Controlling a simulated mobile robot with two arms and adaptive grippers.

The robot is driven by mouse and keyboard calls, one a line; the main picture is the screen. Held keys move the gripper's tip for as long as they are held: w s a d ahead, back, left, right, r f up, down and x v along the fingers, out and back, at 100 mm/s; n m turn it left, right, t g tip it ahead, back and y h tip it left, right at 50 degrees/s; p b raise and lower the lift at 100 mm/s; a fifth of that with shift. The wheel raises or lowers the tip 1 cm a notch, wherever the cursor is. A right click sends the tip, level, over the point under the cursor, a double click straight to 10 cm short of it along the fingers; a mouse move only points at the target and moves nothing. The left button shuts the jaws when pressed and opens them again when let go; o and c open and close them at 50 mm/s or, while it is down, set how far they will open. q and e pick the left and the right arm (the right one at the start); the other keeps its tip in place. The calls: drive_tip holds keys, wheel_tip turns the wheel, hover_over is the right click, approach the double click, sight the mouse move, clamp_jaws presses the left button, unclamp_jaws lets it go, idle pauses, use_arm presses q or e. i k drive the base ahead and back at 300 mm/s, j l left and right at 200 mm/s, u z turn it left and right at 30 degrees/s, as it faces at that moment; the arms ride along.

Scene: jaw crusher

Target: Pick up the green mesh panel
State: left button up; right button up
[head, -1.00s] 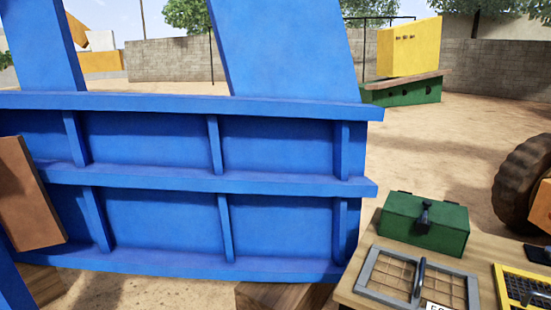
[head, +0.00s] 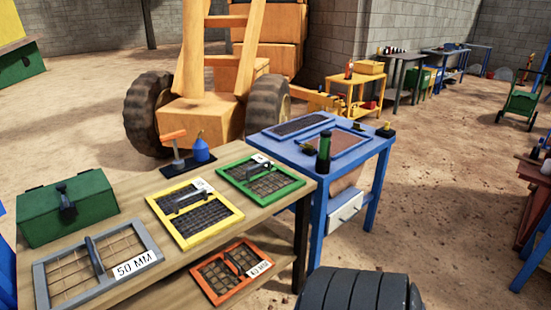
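The green mesh panel (head: 268,186) lies flat on the upper top of a wooden bench (head: 170,277), near its right end. The label's text is too small to read. Nothing covers the panel. Neither of my grippers shows in the head view.
A yellow-framed panel (head: 208,222) and a grey 50 MM panel (head: 72,280) lie left of it. An orange-framed panel (head: 216,283) lies on the lower shelf. A green toolbox (head: 90,208) stands at the left; a blue table (head: 333,178) adjoins at the right.

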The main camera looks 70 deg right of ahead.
sight(259, 171)
drive_tip(key=z, duration=1.95)
